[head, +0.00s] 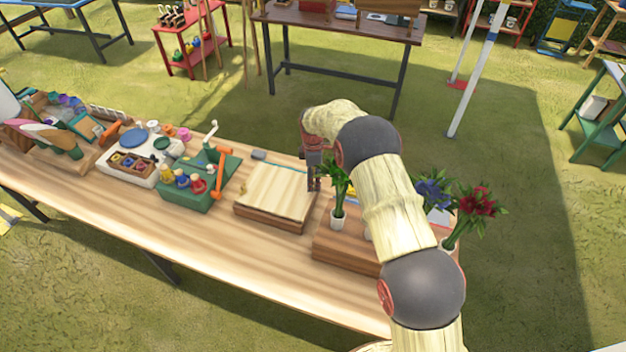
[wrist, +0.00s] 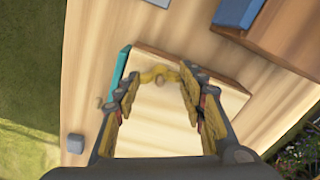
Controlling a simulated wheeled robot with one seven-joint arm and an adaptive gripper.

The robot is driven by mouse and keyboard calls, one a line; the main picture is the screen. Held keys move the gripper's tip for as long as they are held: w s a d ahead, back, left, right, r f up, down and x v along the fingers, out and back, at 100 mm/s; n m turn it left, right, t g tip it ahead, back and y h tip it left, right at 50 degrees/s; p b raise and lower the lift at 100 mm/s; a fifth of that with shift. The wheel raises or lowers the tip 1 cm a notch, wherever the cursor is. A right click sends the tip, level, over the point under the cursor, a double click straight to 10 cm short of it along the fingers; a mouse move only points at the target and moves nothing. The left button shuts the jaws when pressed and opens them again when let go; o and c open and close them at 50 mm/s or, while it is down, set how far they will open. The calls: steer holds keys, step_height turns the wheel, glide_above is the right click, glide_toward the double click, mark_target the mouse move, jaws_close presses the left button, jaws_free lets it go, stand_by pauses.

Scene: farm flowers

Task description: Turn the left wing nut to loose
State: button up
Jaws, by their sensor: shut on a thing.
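A wooden press board (head: 275,190) lies on the table, and its pale top also shows in the wrist view (wrist: 170,118). A yellow wing nut (wrist: 158,75) stands at the board's upper end in the wrist view. My gripper (wrist: 159,88) is shut on this nut, with a padded finger on each side of it. In the head view my gripper (head: 314,187) points down at the board's right end and hides that nut. Another small yellow wing nut (head: 242,187) shows at the board's left end, apart from my gripper.
A vase with green leaves (head: 338,212) stands close to my gripper, on a wooden crate (head: 345,248). Red flowers (head: 475,205) and blue flowers (head: 434,190) stand farther right. A green stand (head: 195,195) is left of the board. A small grey block (head: 258,155) lies behind it.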

steer(key=n, duration=1.3)
stand_by(0.6)
steer(key=o, duration=1.2)
steer(key=shift+c, duration=0.2)
steer(key=shift+r, duration=0.1)
step_height(320, 180, up, 12)
